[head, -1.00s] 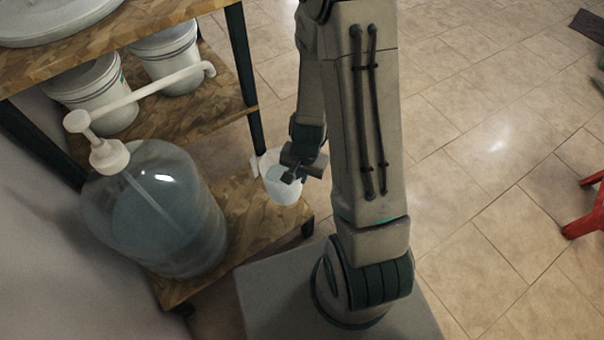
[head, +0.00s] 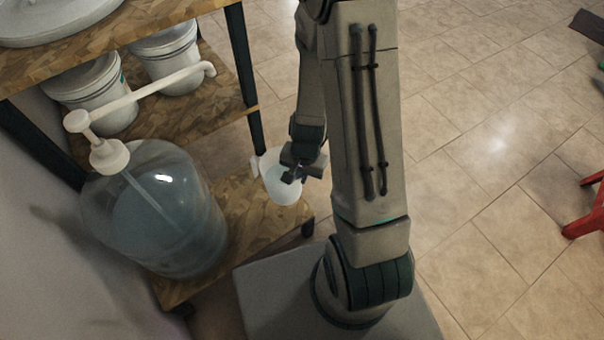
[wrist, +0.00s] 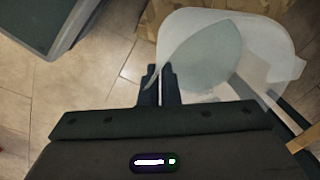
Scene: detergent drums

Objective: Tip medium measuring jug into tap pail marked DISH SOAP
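A white translucent measuring jug (head: 284,190) hangs beside the shelf's front corner in the head view. It fills the upper right of the wrist view (wrist: 275,42), with pale blue-grey liquid showing inside. My gripper (head: 292,175) is shut on the jug at its near side; in the wrist view the two fingers (wrist: 158,85) are close together against it. The jug looks roughly upright. Two white pails stand on the middle shelf, a nearer one (head: 112,108) and a farther one (head: 170,62). No DISH SOAP marking can be read, and their fronts are partly hidden.
A large clear drum (head: 165,225) of bluish liquid, with a white pump (head: 105,150) and long spout, stands on the lower wooden shelf (head: 255,215). A dark shelf post (head: 243,75) rises behind the jug. A red stool (head: 585,215) is far right. The tiled floor between is clear.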

